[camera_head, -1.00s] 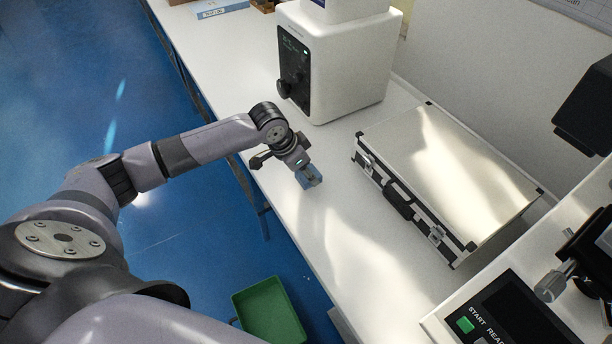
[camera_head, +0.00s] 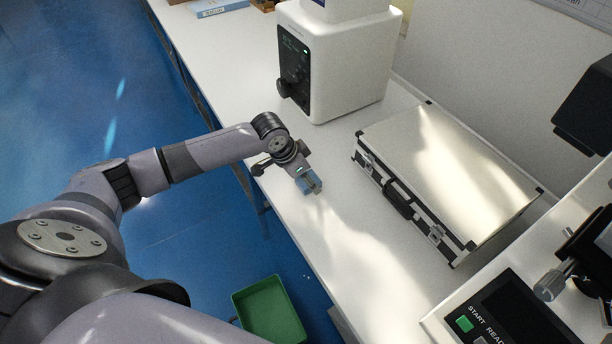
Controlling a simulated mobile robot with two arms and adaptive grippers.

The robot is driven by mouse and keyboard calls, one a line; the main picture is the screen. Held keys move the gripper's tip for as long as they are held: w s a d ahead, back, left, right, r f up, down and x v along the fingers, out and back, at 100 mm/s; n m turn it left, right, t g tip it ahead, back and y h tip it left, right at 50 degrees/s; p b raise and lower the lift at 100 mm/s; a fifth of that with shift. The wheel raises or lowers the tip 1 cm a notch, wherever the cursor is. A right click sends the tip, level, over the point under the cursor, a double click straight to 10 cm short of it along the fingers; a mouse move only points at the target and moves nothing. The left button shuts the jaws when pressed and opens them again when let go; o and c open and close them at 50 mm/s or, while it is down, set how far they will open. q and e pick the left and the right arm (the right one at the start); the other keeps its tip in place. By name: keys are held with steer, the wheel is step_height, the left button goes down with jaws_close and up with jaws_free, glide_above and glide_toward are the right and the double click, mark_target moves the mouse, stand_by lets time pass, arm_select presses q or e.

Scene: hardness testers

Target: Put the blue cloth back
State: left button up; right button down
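The blue cloth (camera_head: 306,182) is a small folded patch of blue at the tip of my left gripper (camera_head: 312,185). The gripper's fingers are closed around it, and they hide part of it. The gripper points down over the white table, near its front edge, left of the silver case. I cannot tell whether the cloth touches the table top. My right gripper is not in view.
A closed silver case (camera_head: 450,175) lies on the white table (camera_head: 345,225). A white tester (camera_head: 345,60) stands behind, and another machine (camera_head: 500,310) is at the lower right. A green bin (camera_head: 270,312) is below the table edge. Table between gripper and case is clear.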

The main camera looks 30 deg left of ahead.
arm_select(q)
steer(key=v, duration=1.2)
steer(key=shift+a, duration=0.1)
